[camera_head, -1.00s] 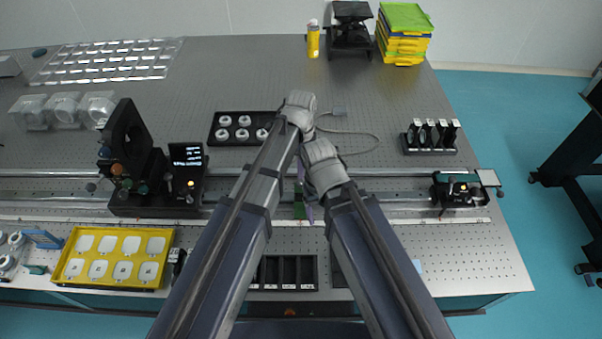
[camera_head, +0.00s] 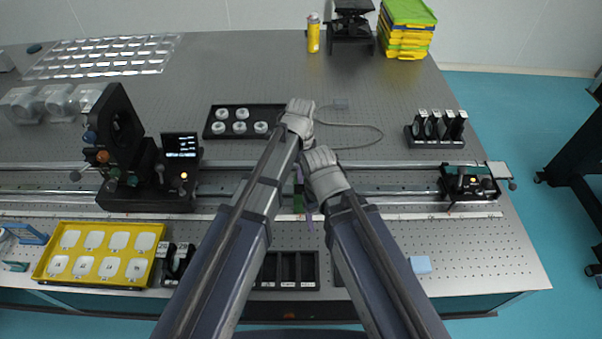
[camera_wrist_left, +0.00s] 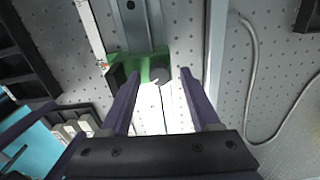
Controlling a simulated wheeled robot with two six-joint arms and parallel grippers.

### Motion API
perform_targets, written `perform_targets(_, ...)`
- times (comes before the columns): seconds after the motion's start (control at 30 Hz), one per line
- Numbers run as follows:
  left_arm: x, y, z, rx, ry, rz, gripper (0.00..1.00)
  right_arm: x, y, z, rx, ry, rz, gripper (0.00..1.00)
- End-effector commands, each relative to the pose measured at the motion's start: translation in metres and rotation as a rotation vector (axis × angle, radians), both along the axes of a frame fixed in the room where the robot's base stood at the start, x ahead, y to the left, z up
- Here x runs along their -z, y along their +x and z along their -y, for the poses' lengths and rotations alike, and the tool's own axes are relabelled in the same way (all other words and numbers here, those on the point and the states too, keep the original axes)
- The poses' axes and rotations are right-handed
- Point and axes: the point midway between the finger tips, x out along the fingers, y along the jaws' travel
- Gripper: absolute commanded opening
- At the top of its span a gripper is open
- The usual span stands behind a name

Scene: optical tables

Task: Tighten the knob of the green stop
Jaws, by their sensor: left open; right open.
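The green stop (camera_head: 298,204) sits on the rail at the middle of the table, partly hidden by my arms. In the left wrist view, the green stop (camera_wrist_left: 145,66) shows with a dark round knob (camera_wrist_left: 160,76) on its near side. My left gripper (camera_wrist_left: 160,78) is open, its two purple fingers spread on either side of the knob with gaps visible; contact is not seen. In the head view my left wrist hides most of that gripper. My right gripper (camera_head: 309,212) is close by, mostly hidden under its own wrist; a purple finger tip shows near the stop.
A black device with a small screen (camera_head: 180,147) stands on the rail at left, and another mount (camera_head: 468,186) at right. A black tray of white rings (camera_head: 218,113) lies behind my arms. A yellow tray (camera_head: 45,265) lies front left. A cable (camera_head: 375,128) curls behind.

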Motion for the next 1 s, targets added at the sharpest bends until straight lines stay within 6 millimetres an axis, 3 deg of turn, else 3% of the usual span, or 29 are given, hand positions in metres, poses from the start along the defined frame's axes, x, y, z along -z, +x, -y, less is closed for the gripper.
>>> perform_targets(0.1,-0.0007,0.0000,0.0000,0.000,0.000,0.000,0.63,-0.0007,0.0000,0.0000,0.000,0.000,0.000,0.75)
perform_targets(0.67,-0.0006,-0.0001,0.0000,0.000,0.000,0.000,0.00,-0.0006,0.0000,0.0000,0.000,0.000,0.000,0.75)
perform_targets(1.0,-0.0006,-0.0001,0.0000,-0.005,0.000,0.000,0.00,-0.0006,0.0000,0.0000,0.000,0.000,0.000,0.75)
